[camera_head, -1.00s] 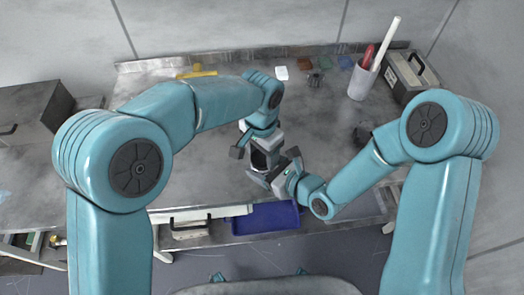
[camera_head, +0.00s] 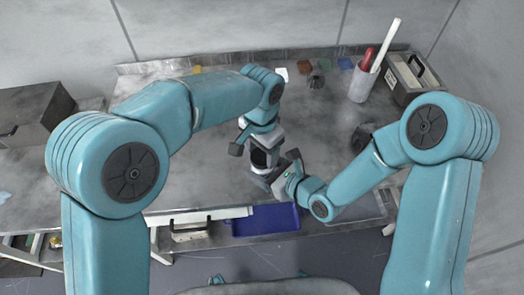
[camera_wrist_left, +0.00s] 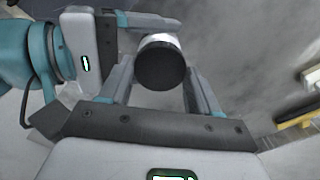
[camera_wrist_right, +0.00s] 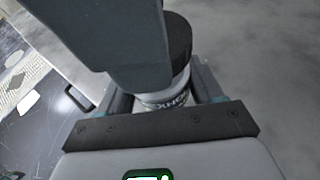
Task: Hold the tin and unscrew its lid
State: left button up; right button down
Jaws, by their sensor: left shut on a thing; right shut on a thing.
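The tin has a black lid (camera_wrist_left: 160,66) and a pale body (camera_wrist_right: 165,102) with dark lettering. It stands upright between my two grippers, and in the head view it shows as a small dark shape (camera_head: 259,158). My left gripper (camera_head: 258,150) comes from above and is shut on the lid, one finger on each side in the left wrist view. My right gripper (camera_head: 264,177) comes from the front right and is shut on the tin's body, below the lid. In the right wrist view my left gripper hides part of the lid.
A cup (camera_head: 362,82) with a white stick and a red-handled tool stands at the back right, beside a grey toolbox (camera_head: 412,75). Small coloured pads (camera_head: 304,67) lie along the back. A blue tray (camera_head: 265,219) is at the front edge. The bench (camera_head: 205,172) left of the tin is clear.

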pick_arm(q)
jog(key=shift+r, duration=0.3)
